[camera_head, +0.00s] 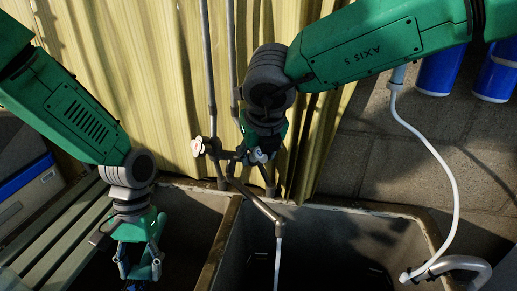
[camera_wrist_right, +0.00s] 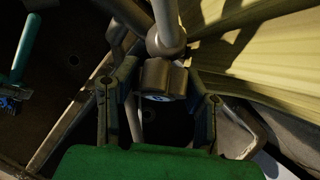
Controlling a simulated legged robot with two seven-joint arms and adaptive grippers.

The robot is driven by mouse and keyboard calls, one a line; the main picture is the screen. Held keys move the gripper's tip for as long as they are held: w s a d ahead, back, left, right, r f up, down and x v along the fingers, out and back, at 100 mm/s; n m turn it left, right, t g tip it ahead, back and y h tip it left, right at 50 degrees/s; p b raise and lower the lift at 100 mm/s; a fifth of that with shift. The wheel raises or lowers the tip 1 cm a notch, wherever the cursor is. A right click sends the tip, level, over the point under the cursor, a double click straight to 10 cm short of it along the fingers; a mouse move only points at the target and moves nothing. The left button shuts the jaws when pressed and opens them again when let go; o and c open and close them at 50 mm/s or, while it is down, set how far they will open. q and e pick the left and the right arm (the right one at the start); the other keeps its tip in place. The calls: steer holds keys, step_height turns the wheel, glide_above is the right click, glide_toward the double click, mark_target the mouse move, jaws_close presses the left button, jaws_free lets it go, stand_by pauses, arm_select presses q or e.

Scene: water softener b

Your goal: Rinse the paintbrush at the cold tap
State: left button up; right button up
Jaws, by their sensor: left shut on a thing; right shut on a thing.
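The cold tap's knob (camera_wrist_right: 165,76) has a blue mark on its end and sits between the fingers of my right gripper (camera_wrist_right: 158,106) in the right wrist view. In the head view my right gripper (camera_head: 260,150) is shut on this knob. The spout (camera_head: 256,204) reaches over the right basin, and a thin pale stream (camera_head: 277,258) falls from its end. My left gripper (camera_head: 140,266) is shut, pointing down over the left basin, away from the stream. The paintbrush is mostly hidden below it; a bit of blue (camera_head: 140,286) shows there and at the left of the wrist view (camera_wrist_right: 12,95).
A second tap knob (camera_head: 198,146) is left of my right gripper. A divider (camera_head: 222,245) separates the left basin from the right basin (camera_head: 330,240). A white hose (camera_head: 447,170) and a curved pipe (camera_head: 460,263) are at the right. A slatted bench (camera_head: 60,232) stands at the left.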

steer(key=shift+w+r+m+y, duration=0.2)
steer(key=shift+r+m+y, duration=0.2)
steer(key=shift+y, duration=0.1)
steer(key=shift+a+p, duration=0.1)
steer(key=shift+p, duration=0.25)
steer(key=o, duration=1.2)
steer(key=shift+c, duration=0.2)
steer(key=shift+s+f, duration=0.2)
steer(key=v, duration=1.2)
steer(key=shift+w, duration=0.15)
